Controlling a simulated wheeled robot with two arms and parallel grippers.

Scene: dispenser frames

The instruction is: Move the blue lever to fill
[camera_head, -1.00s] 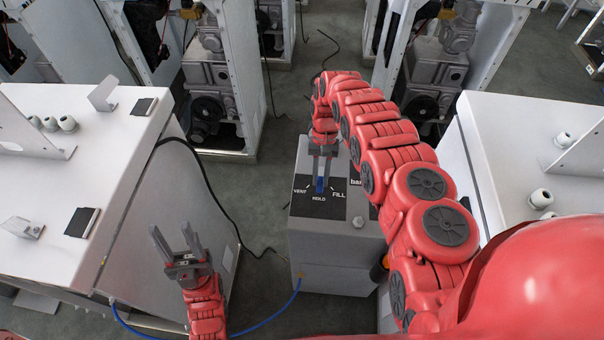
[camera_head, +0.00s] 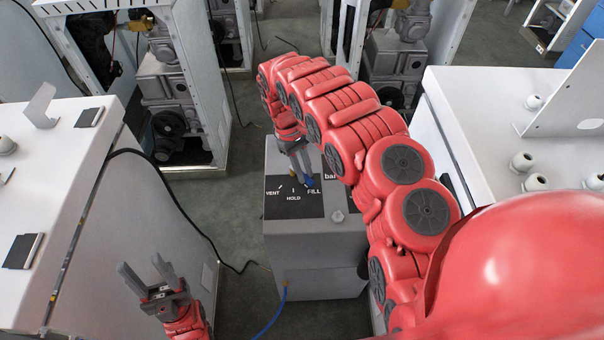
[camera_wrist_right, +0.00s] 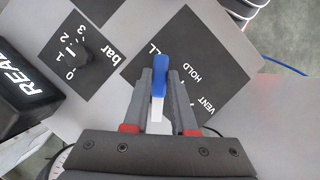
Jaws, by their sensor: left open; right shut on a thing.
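The blue lever (camera_head: 309,182) is on the black label plate (camera_head: 285,205) of the grey dispenser box, marked VENT, HOLD and FILL. Its blue end points at the word FILL. In the right wrist view the lever (camera_wrist_right: 159,80) has a blue upper part and a white lower part, and its end lies by the partly hidden FILL lettering. My right gripper (camera_head: 302,176) is shut on the lever, with one finger on each side of it. My left gripper (camera_head: 146,272) is open and empty, low at the left, away from the dispenser.
The grey dispenser box (camera_head: 318,255) stands on the floor between two white cabinets (camera_head: 60,150) (camera_head: 480,125). A gauge dial with "bar" (camera_wrist_right: 85,55) is beside the label plate. A blue hose (camera_head: 272,318) runs at the front.

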